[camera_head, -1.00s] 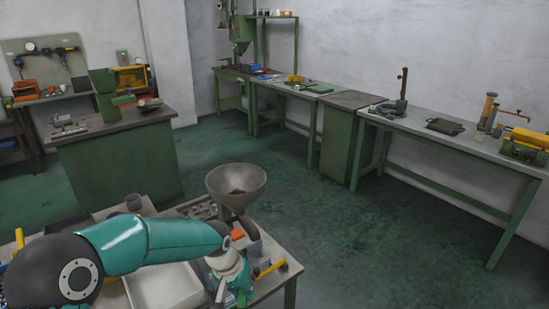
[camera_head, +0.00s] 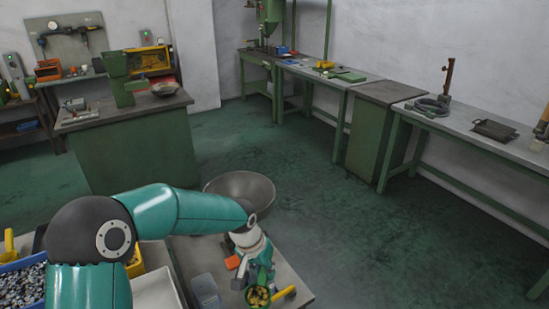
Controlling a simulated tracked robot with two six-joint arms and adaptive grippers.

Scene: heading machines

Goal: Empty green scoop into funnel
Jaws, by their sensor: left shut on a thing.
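The green scoop (camera_head: 258,297) is at the bottom of the view, below the funnel in the picture. It holds small yellowish pieces. My left gripper (camera_head: 259,279) is shut on the scoop; its fingers are partly hidden by the wrist. The grey funnel (camera_head: 247,188) stands beyond my left forearm, which covers part of its bowl. Its inside looks plain where I see it, and its lower part is hidden. My right gripper does not show.
A white tray (camera_head: 156,292) and a clear grey container (camera_head: 206,292) are near the scoop. An orange item (camera_head: 232,262) lies close to my wrist.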

